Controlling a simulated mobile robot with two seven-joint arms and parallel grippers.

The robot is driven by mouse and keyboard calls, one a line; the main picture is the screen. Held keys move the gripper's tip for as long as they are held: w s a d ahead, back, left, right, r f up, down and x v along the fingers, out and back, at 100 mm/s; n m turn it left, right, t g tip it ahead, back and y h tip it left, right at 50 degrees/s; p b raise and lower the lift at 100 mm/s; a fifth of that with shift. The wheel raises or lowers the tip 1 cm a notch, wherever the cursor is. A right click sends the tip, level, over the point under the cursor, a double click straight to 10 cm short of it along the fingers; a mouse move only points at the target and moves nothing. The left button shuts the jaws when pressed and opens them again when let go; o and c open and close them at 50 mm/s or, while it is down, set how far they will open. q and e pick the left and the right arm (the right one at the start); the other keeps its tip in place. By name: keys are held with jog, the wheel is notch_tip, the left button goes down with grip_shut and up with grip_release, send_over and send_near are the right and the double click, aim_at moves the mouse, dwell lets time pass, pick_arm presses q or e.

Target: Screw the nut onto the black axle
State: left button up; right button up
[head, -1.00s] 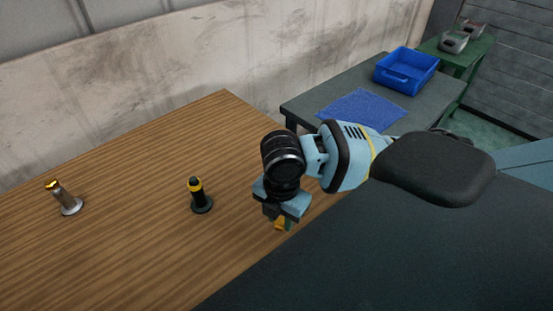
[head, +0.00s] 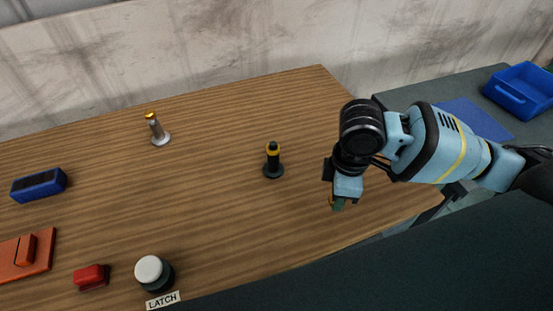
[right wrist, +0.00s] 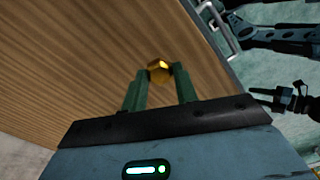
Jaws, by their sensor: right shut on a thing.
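The black axle (head: 273,163) stands upright on a round base on the wooden table, with a yellow ring near its top. My right gripper (head: 338,204) is above the table's right part, to the right of the axle and apart from it. In the right wrist view, the green fingers of the right gripper (right wrist: 159,76) are shut on a brass-coloured hex nut (right wrist: 159,69) at their tips. In the head view the nut is mostly hidden by the gripper.
A silver axle (head: 157,131) with a yellow top stands further left. A blue block (head: 39,185), an orange plate (head: 14,262), a red block (head: 91,277) and a white-topped button (head: 150,271) labelled LATCH lie left. A blue bin (head: 522,90) stands right. Wood around the axle is clear.

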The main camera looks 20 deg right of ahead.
pick_arm(q)
jog(key=shift+d, duration=0.1)
pick_arm(e)
jog(key=r+m, duration=0.1)
jog(key=m, duration=0.3)
jog(key=w+a+r+m, duration=0.1)
jog(key=r+m, duration=0.1)
jog(key=m, duration=0.2)
jog(key=w+a+r+m, duration=0.1)
jog(key=m, duration=0.3)
jog(key=shift+w+a+r+m, duration=0.1)
jog(key=shift+w+r+m, duration=0.15)
jog(key=shift+m, duration=0.15)
pick_arm(q)
jog(key=c, duration=0.3)
jog(key=shift+s, duration=0.15)
jog(key=shift+c, duration=0.2)
